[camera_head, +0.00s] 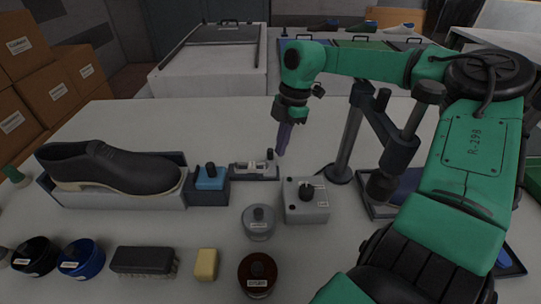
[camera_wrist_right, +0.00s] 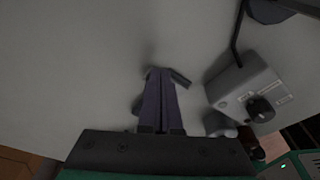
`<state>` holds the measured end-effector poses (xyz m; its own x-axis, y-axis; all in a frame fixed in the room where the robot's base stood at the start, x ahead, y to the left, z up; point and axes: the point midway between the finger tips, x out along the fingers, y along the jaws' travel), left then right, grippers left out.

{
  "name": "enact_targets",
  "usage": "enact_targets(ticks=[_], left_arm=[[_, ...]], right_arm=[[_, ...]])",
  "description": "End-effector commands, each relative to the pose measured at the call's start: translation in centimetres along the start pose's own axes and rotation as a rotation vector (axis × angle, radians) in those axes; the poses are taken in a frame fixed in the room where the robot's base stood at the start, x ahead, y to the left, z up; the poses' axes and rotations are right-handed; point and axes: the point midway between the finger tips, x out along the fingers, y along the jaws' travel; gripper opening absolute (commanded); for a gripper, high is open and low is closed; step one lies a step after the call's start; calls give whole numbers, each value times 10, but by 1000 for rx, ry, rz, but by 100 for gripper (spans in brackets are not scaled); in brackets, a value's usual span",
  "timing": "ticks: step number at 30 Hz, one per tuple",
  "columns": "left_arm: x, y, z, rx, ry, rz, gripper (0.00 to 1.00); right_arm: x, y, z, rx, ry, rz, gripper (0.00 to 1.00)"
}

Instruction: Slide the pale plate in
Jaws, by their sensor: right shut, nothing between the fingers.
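My right gripper (camera_head: 282,150) points down just right of the fixture's knob. Its dark fingers are together and empty. In the right wrist view the shut fingers (camera_wrist_right: 160,80) meet near a short dark bar (camera_wrist_right: 181,77), and they hide most of what lies behind. My left gripper is out of view.
A grey box with a black knob (camera_head: 306,201) stands to the right, near a dark stand. A dark shoe (camera_head: 110,167) lies in a grey tray at left. Round tins, a brush (camera_head: 144,261) and a yellow block (camera_head: 206,264) line the front. The bench behind is clear.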

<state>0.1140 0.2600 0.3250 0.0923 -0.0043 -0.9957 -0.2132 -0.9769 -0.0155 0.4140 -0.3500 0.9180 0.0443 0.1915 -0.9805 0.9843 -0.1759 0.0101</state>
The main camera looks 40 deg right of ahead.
Motion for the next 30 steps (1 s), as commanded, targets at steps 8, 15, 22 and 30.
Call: enact_targets(ticks=[8, 15, 22, 30], left_arm=[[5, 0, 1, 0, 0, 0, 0], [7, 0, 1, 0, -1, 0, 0], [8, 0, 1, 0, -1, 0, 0], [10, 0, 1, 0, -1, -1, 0]], right_arm=[[12, -3, -2, 4, 4, -24, 0], [13, -1, -6, 6, 6, -24, 0], [14, 2, -9, 6, 5, -23, 0], [15, 4, -15, 6, 7, -23, 0]])
